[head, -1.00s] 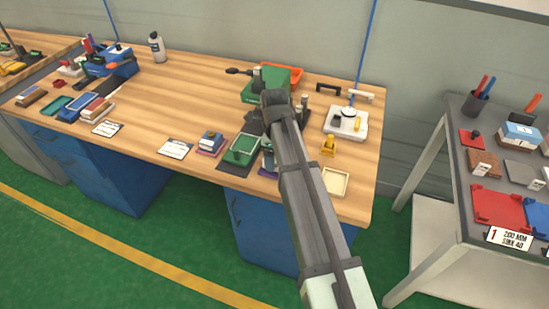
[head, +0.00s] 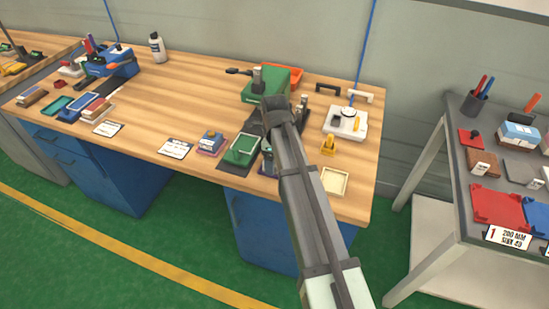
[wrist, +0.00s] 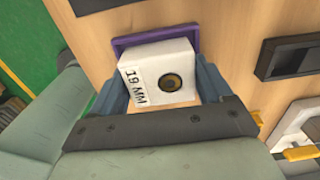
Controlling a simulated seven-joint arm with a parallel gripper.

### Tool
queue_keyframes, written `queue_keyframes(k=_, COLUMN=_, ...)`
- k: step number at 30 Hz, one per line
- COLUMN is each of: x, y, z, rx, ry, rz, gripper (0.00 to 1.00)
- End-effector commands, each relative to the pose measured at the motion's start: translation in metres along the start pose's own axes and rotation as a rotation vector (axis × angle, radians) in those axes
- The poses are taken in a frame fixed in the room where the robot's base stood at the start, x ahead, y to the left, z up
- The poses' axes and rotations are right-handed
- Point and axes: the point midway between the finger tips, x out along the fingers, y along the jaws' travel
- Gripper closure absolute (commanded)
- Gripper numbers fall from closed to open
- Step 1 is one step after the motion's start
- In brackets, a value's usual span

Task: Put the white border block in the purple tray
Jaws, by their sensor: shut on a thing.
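The white border block (wrist: 150,58) shows in the wrist view, with "19 MM" on one side and a dark round mark ringed in yellow. My gripper (wrist: 162,84) is shut on it, one finger on each side. The purple tray (wrist: 188,30) lies just beyond and behind the block; its rim shows past the block's far edge and left corner. The block hides most of the tray, so I cannot tell whether it touches it.
A cream tray (head: 335,182) and a yellow piece (head: 328,144) are at right. A black frame (wrist: 290,45) is at right in the wrist view.

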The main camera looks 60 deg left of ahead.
Motion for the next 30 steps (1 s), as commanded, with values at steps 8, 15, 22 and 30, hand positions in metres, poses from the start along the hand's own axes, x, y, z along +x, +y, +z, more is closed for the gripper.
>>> queue_keyframes(k=8, x=0.012, y=0.004, z=-0.002, rx=-0.001, ry=0.008, rz=0.005, gripper=0.00)
queue_keyframes(k=15, x=0.011, y=0.006, z=-0.002, rx=-0.002, ry=0.008, rz=0.007, gripper=0.00)
queue_keyframes(k=22, x=-0.011, y=0.006, z=-0.002, rx=-0.002, ry=0.007, rz=0.009, gripper=0.00)
queue_keyframes(k=30, x=-0.063, y=0.002, z=-0.001, rx=-0.001, ry=0.005, rz=0.005, gripper=0.00)
